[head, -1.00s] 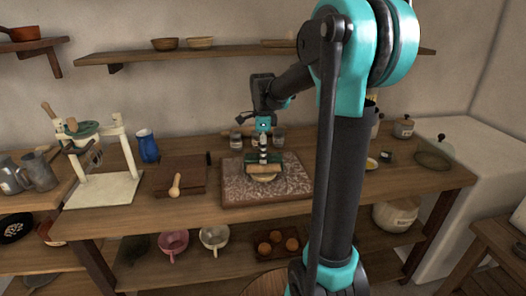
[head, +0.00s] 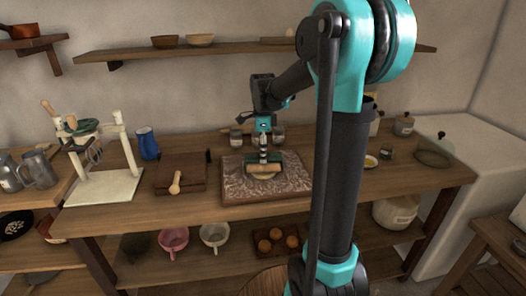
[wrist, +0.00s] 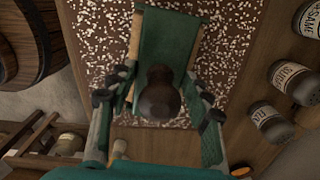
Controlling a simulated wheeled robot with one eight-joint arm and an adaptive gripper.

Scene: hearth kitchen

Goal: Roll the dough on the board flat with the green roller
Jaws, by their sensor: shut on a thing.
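The green roller (head: 278,157), with a wooden cylinder and a dark brown knob, is over the flour-dusted board (head: 235,190). My gripper (head: 263,152) is shut on it from above. In the wrist view its green frame (wrist: 168,38) lies between the two fingers of my gripper (wrist: 158,108), around the brown knob (wrist: 160,92). The pale dough (head: 265,176) shows as a rounded edge under and in front of the cylinder. Most of the dough is hidden by the roller, and I cannot tell how thick it is.
Jars (head: 278,134) stand behind the board. A brown wooden block (head: 178,168) with a wooden utensil lies left of it, with a blue jug (head: 147,144) and a white press stand (head: 105,188) beyond. A yellow-filled dish (head: 371,162) is at right.

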